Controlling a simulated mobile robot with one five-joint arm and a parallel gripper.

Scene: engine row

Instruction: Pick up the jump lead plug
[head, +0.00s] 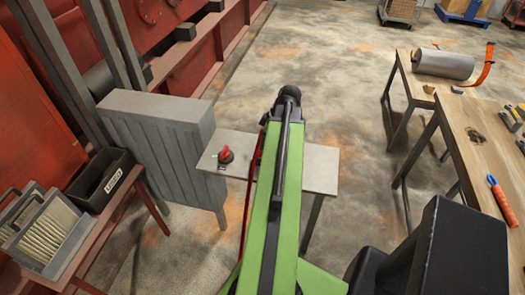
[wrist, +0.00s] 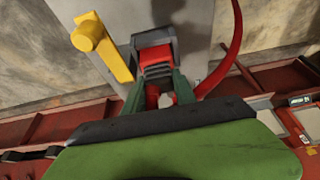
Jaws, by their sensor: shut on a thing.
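The jump lead plug, a grey and red block (wrist: 154,52), shows in the wrist view between and just beyond my green gripper fingers. My gripper (wrist: 158,88) is shut on it. A red cable (wrist: 229,50) curves up beside it on the right; where it joins the plug is hidden. In the head view my green arm hides the gripper and the plug. A red strip, perhaps the cable, runs along the arm's left side (head: 250,185).
A yellow handle (wrist: 100,45) lies close to the left of my gripper in the wrist view. In the head view, a red knob (head: 225,155) sits on a narrow grey table (head: 318,170). A grey radiator (head: 165,140) stands left; a wooden bench (head: 480,150) stands right.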

